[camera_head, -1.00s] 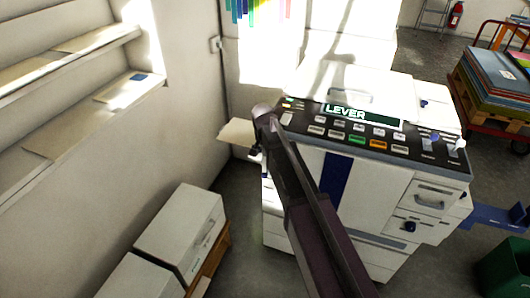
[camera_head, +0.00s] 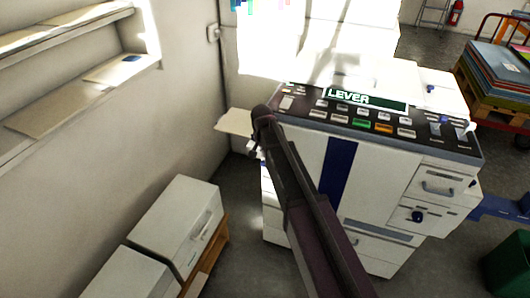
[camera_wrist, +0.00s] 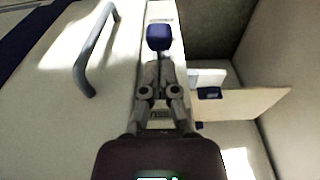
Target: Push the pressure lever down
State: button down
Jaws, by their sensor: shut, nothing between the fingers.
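The machine (camera_head: 300,170) is a white printer-like cabinet with a dark control panel whose green display (camera_head: 365,99) reads LEVER. In the wrist view a blue knob or block (camera_wrist: 159,37) stands against the machine's white side, just beyond my fingertips. It looks like the lever's end, but its stem is not clear. My gripper (camera_wrist: 160,66) is shut and empty, with its tips close below the blue knob in the picture. I cannot tell whether they touch. In the head view my arm crosses the machine's left front and hides most of the gripper and this knob.
A grey handle (camera_wrist: 96,50) curves out from the machine's side. A cream tray (camera_head: 234,121) juts out on the left, also seen in the wrist view (camera_wrist: 245,101). White boxes (camera_head: 175,225) stand low at left, near the wall. A green bin (camera_head: 508,265) is at right.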

jog(key=shift+s+a+f+b, duration=0.1)
jog(key=shift+s+f+b, duration=0.15)
jog(key=shift+f+b, duration=0.3)
jog(key=shift+s+f, duration=0.1)
jog(key=shift+f, duration=0.05)
